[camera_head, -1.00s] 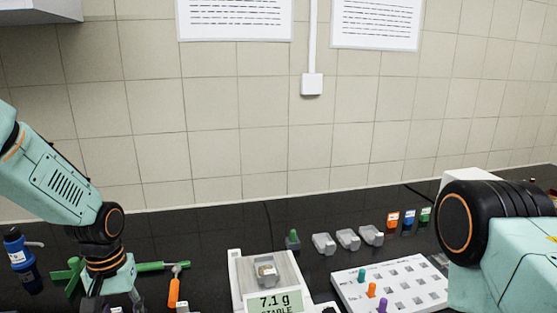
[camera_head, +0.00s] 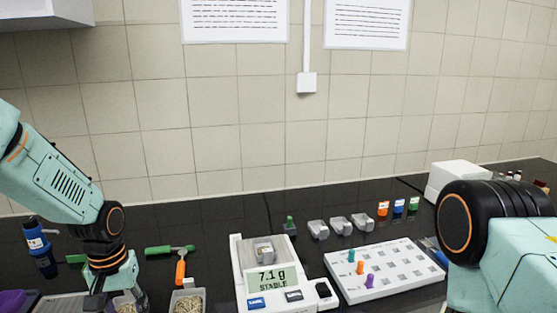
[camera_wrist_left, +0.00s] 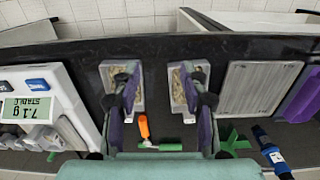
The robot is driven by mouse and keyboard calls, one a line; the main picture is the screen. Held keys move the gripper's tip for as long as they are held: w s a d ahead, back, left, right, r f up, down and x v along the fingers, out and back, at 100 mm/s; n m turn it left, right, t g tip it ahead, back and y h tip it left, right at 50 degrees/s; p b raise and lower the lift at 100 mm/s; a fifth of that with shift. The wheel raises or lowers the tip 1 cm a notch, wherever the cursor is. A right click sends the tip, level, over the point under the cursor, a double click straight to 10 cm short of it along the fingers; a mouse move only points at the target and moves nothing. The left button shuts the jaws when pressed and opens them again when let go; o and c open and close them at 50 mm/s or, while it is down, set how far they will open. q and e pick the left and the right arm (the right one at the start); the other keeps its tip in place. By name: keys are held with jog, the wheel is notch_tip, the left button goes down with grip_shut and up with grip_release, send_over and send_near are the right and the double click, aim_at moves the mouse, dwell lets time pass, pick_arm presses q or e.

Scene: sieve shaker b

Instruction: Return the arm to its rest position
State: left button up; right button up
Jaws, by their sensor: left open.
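My left arm comes in from the left in the head view, bent downward over the bench. Its gripper (camera_head: 127,300) is at the bottom edge there, partly cut off. In the left wrist view the gripper (camera_wrist_left: 163,98) is open, with its two fingers wide apart and nothing between them. The fingers overlap two grey trays of grainy material, a left one (camera_wrist_left: 137,100) and a right one (camera_wrist_left: 177,100); I cannot tell whether they touch. My right arm fills the lower right of the head view; its gripper is out of view.
A balance (camera_head: 240,260) reading 7.1 g holds a small grey container (camera_head: 264,252). A white peg board (camera_head: 390,282) stands to its right. An orange-handled tool (camera_head: 180,272), green tool (camera_head: 160,251) and blue bottle (camera_head: 36,240) lie or stand near the left arm.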

pick_arm(q)
jog(key=s+d+f+m+t+b, duration=0.1)
jog(key=s+d+f+t+b, duration=0.2)
jog(key=f, duration=0.6)
jog(key=s+d+f+t+b, duration=0.1)
jog(key=s+d+f+b, duration=0.25)
jog(key=f, duration=0.55)
jog(key=s+f+m+g+b, duration=0.1)
jog(key=s+f+g+b, duration=0.2)
jog(key=s+f+b, duration=1)
jog(key=s+f, duration=0.6)
jog(key=s, duration=0.5)
jog(key=shift+d+f+g, duration=0.15)
jog(key=shift+d+g, duration=0.25)
jog(key=shift+a, duration=0.1)
jog(key=shift+o, duration=0.2)
